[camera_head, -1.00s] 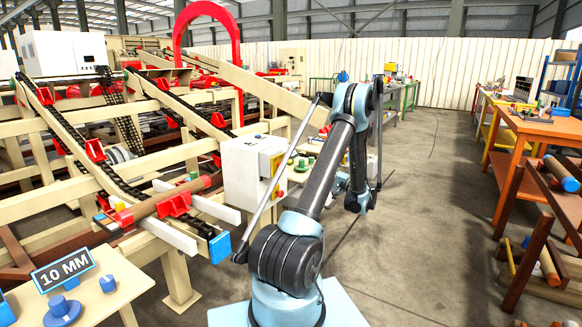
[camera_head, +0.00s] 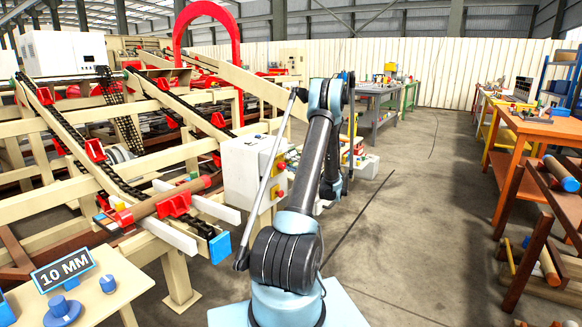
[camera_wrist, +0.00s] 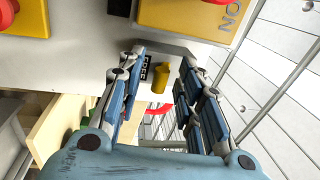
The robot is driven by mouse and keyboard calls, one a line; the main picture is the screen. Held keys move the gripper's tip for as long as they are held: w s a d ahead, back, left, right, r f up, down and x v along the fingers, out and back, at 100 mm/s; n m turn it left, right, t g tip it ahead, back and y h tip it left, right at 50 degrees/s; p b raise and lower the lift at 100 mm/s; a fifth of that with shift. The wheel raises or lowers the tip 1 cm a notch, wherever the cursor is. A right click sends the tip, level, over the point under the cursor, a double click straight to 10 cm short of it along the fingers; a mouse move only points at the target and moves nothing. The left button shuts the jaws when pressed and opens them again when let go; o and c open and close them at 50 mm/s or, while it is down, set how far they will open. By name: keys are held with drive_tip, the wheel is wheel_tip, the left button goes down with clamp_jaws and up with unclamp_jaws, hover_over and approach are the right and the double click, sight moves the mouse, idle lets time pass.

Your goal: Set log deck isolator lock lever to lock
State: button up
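A short yellow handle (camera_wrist: 160,79), seemingly the lock lever, is in the wrist view, beside a small black label with white letters (camera_wrist: 146,68). A grey plate (camera_wrist: 178,66) is just behind it. My gripper (camera_wrist: 162,58) is open, one finger on each side of the handle with gaps showing. I cannot tell how deep the handle sits between the fingers or read its setting. In the head view the white cabinet (camera_head: 240,172) stands left of my arm; the lever is hidden there.
A yellow box (camera_wrist: 185,18) with a red button is just above the fingers in the wrist view. Another yellow box (camera_wrist: 24,18) is at upper left. The log deck (camera_head: 60,130) fills the left; open floor (camera_head: 430,220) lies to the right.

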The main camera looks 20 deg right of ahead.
clamp_jaws()
drive_tip(key=shift+r+g+h, duration=0.25)
drive_tip(key=shift+g+h, duration=0.05)
drive_tip(key=shift+g, duration=0.1)
idle(0.4)
drive_tip(key=shift+w+a+r+g+h, duration=0.1)
drive_tip(key=shift+r+g+h, duration=0.6)
drive_tip(key=shift+g+h, duration=0.5)
drive_tip(key=shift+r+g+h, duration=0.65)
drive_tip(key=shift+g+h, duration=0.25)
drive_tip(key=shift+g, duration=0.6)
unclamp_jaws()
